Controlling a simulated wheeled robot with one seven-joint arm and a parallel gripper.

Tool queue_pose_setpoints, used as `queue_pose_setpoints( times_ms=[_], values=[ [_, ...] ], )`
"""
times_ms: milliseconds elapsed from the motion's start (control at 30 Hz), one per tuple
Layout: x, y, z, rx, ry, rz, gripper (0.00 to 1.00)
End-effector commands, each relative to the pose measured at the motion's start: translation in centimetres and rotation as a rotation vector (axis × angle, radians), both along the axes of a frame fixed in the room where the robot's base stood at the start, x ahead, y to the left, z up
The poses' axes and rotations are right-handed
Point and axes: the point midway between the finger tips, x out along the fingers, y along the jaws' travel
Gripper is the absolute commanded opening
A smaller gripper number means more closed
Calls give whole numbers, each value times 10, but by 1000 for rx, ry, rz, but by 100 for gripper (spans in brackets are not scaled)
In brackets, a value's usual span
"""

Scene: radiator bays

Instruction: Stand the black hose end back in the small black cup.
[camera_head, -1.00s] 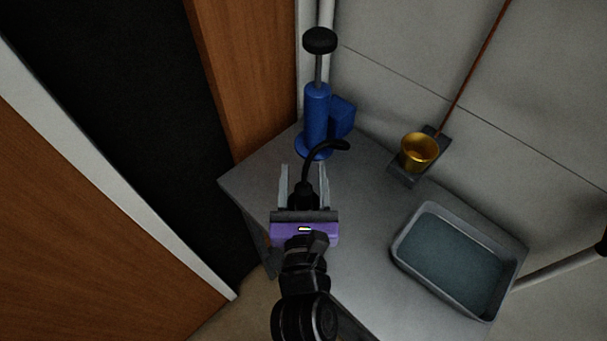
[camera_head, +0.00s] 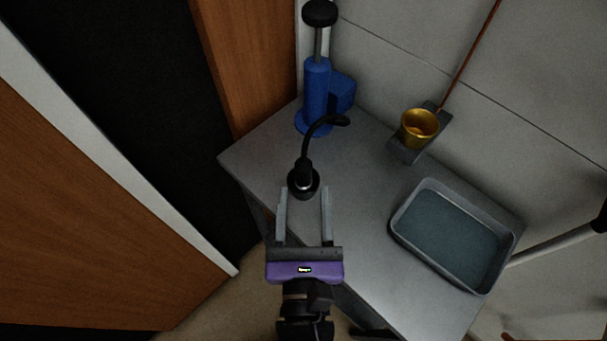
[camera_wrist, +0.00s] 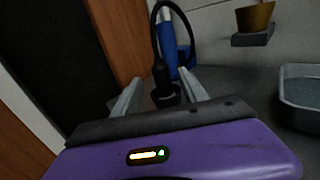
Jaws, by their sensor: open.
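The black hose end (camera_head: 303,170) stands upright in the small black cup (camera_head: 314,190) on the grey bench top. Its black hose arcs up and to the right toward the blue pump (camera_head: 317,95). My gripper (camera_head: 304,190) is open and empty, its two fingers pointing toward the cup from the near side. The fingertips are close to the cup in the head picture, but nothing is between them in a grip. In the wrist view, the hose end (camera_wrist: 161,76) and the cup (camera_wrist: 167,96) show beyond and between the open fingers.
A grey tray (camera_head: 397,235) of dark liquid lies on the bench's right side. A brass cup (camera_head: 419,128) sits on a small grey wall bracket at the back. Wooden panels and a dark gap lie left of the bench. The bench middle is clear.

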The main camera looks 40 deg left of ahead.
Motion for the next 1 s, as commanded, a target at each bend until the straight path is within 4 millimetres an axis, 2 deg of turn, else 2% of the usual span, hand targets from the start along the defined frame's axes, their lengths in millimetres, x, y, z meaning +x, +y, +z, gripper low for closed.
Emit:
queue_pose_setpoints(
  times_ms=[200,833,1000],
  values=[
    [-13,-11,0,0,0,0,51],
    [-13,-11,0,2,1,0,51],
    [-14,-10,2,104,78,7,51]
  ],
)
